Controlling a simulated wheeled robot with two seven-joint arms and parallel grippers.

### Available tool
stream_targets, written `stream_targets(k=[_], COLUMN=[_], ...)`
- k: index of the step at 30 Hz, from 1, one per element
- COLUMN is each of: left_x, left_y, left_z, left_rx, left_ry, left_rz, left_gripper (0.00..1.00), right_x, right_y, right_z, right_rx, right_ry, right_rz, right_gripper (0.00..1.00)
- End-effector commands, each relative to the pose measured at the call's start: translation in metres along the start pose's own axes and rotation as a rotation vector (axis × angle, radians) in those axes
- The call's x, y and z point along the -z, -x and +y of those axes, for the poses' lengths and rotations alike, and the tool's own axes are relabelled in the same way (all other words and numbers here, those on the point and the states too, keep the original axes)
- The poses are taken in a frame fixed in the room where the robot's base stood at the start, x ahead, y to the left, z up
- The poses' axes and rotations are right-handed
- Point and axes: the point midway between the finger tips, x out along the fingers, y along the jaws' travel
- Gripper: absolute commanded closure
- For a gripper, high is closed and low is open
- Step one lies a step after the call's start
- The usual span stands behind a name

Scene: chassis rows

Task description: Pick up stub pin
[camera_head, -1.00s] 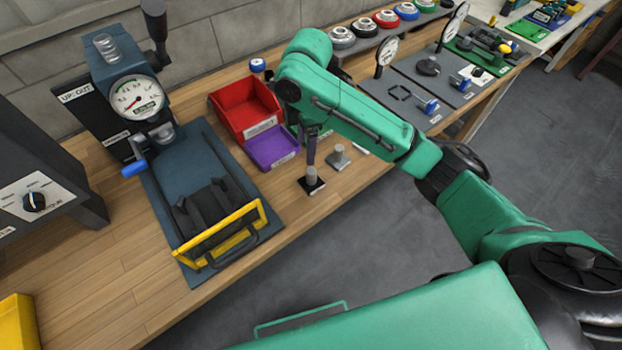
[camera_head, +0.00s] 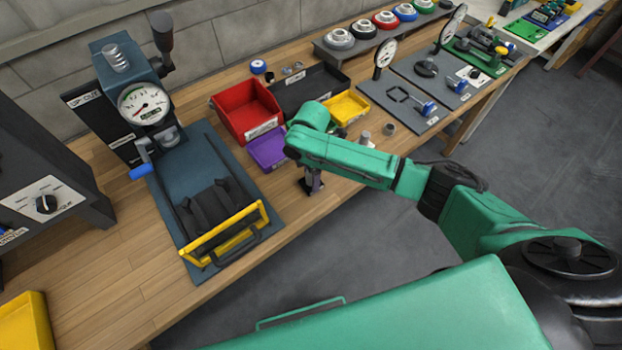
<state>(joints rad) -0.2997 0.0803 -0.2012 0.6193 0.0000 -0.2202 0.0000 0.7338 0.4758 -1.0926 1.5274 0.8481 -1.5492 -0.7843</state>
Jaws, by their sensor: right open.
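A small dark block (camera_head: 305,189) stands near the front edge of the wooden bench. My right gripper (camera_head: 313,187) reaches down from the green arm at this block. Its jaws are open, but its fingertips are small and overlap the block, so I cannot tell whether they touch it. A short grey upright pin (camera_head: 365,138) stands farther right, behind my forearm, with its lower part hidden. I cannot tell for certain which of these is the stub pin. My left gripper is out of view.
A purple bin (camera_head: 268,150), a red bin (camera_head: 246,112) and a yellow bin (camera_head: 347,107) stand behind the gripper. A grey ring (camera_head: 390,128) lies to the right. A press with a gauge (camera_head: 144,104) and yellow-barred plate is at left. Bare bench lies left of the block.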

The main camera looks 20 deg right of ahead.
Motion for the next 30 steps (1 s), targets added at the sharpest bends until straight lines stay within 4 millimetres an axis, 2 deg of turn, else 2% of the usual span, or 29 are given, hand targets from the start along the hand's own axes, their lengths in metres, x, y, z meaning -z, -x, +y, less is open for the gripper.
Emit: stream_targets(k=[2,6,7,8,30], left_x=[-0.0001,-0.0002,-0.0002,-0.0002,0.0], left_y=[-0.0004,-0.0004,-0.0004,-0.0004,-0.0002], left_z=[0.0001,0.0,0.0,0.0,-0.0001], left_rx=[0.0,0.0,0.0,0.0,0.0], left_ry=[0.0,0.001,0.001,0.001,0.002], left_rz=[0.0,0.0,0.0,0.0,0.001], left_gripper=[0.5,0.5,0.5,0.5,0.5], right_x=[0.0002,0.0002,0.0002,0.0002,0.0001], right_y=[0.0001,0.0003,0.0004,0.0004,0.0013], right_z=[0.0001,0.0001,0.0001,0.0001,0.0006], right_rx=[0.0,0.0,0.0,0.0,-0.001], right_ry=[0.0,0.0,0.0,0.0,-0.001], right_rz=[0.001,0.001,0.001,0.001,0.001], right_gripper=[0.3,0.84,0.95,1.0,1.0])
